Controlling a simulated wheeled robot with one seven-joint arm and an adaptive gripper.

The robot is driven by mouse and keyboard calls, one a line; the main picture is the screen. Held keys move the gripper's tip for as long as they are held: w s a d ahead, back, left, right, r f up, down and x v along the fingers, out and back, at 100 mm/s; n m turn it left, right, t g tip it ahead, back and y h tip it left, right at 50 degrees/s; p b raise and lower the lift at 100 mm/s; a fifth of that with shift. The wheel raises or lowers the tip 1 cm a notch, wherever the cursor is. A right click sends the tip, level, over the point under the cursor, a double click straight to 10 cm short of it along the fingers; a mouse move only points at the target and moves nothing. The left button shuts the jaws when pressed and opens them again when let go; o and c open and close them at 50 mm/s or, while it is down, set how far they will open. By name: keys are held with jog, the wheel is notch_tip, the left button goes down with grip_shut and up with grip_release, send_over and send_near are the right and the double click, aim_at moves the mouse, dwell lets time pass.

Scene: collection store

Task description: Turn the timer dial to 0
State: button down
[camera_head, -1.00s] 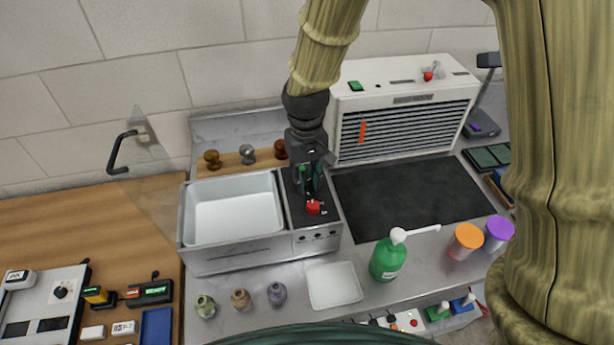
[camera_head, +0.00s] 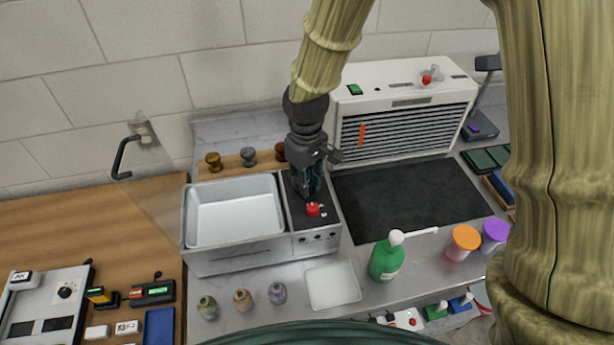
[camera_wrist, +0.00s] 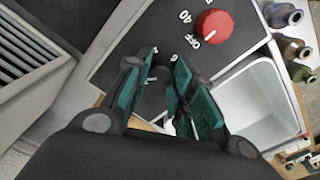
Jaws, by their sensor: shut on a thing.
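The dark control panel (camera_head: 325,219) of the steel basin unit carries a red dial (camera_head: 313,209), which also shows in the wrist view (camera_wrist: 214,26) with OFF and 40 printed beside it. My gripper (camera_head: 308,190) points down at the panel behind the red dial. In the wrist view its teal fingers (camera_wrist: 160,78) are closed around a dark timer dial (camera_wrist: 153,92), mostly hidden between them. A white 0 mark (camera_wrist: 173,57) is printed close to the fingertips. The dial's pointer setting cannot be read clearly.
The white basin (camera_head: 235,210) lies left of the panel. A white vented unit (camera_head: 405,110) stands at the back right beside a dark mat (camera_head: 400,205). A green pump bottle (camera_head: 386,260) and small vases (camera_head: 242,299) stand in front. Metal knobs (camera_head: 248,155) line the back.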

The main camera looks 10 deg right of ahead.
jog(key=n, duration=0.2)
jog(key=n+p, duration=0.1)
jog(key=shift+r+n, duration=0.2)
jog(key=shift+n, duration=0.2)
jog(key=shift+w+n+p, duration=0.1)
jog(key=shift+n+p, duration=0.7)
jog(key=shift+n, duration=1.1)
jog(key=shift+f, duration=0.1)
jog(key=c, duration=1.2)
grip_release()
notch_tip(320, 180, up, 12)
jog(key=shift+f, duration=0.1)
